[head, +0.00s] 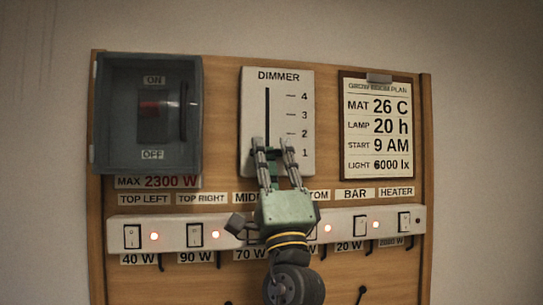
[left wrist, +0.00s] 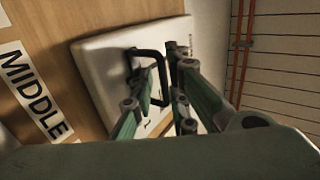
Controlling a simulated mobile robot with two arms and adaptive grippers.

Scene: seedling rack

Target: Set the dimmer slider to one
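The white dimmer plate (head: 254,100) is on the upper middle of the board, with a vertical black slot and marks 1 to 4. My left gripper (head: 272,142) reaches up to its lower part, fingertips near the level of marks 1 and 2. The fingers are apart. A dark slider handle (head: 272,152) shows partly between them, low on the slot near mark 1. In the left wrist view the black bracket-shaped handle (left wrist: 160,78) stands out from the plate, with the fingers (left wrist: 162,62) on either side and a gap visible. Firm contact cannot be made out. My right gripper is out of view.
A grey ON/OFF switch box (head: 150,115) is left of the dimmer, and a grow room plan card (head: 379,130) is right. A white switch strip (head: 178,240) with lit red lamps runs below, partly hidden by my gripper. Labels sit around it.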

